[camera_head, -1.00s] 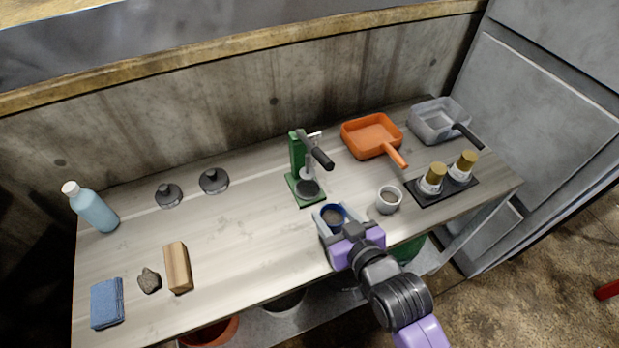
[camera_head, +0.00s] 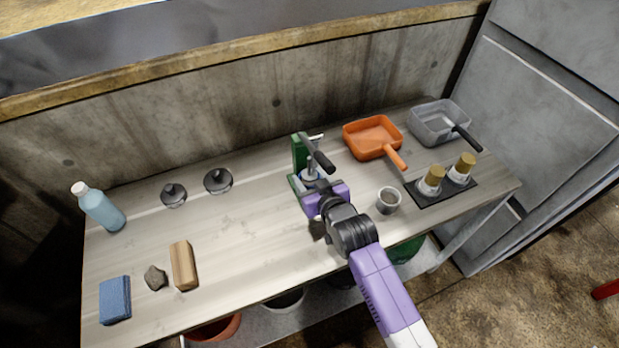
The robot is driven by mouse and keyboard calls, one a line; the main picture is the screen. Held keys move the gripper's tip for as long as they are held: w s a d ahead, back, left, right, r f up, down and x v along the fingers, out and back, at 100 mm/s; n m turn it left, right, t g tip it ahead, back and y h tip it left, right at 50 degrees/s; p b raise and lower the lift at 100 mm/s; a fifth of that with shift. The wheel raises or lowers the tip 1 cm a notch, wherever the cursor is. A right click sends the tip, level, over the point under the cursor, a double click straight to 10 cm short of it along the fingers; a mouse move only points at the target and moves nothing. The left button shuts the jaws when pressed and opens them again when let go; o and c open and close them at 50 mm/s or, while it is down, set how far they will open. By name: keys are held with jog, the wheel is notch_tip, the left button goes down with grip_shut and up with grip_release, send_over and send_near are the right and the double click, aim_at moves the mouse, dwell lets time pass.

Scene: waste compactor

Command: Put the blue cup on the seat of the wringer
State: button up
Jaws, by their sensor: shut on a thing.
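The wringer (camera_head: 299,152) is a green press with a black-gripped lever, standing upright at the middle of the bench. My gripper (camera_head: 312,182) is at the front of the wringer, over its base, and is shut on the blue cup. The cup is almost wholly hidden behind my gripper and the lever; only a bluish patch shows by the fingertips. The seat is hidden too, so I cannot tell whether the cup touches it.
A grey-white cup (camera_head: 388,200) stands right of my gripper. An orange pan (camera_head: 355,137) and a grey pan (camera_head: 420,125) lie behind. Two gold-topped items sit on a black tray (camera_head: 445,195).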

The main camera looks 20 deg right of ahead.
jog(key=shift+f, duration=0.3)
jog(key=shift+f, duration=0.15)
jog(key=o, duration=1.4)
jog(key=shift+o, duration=0.2)
jog(key=shift+s+r, duration=0.1)
jog(key=shift+r, duration=0.1)
jog(key=v, duration=1.1)
jog(key=shift+s+b, duration=0.35)
jog(key=shift+s, duration=0.05)
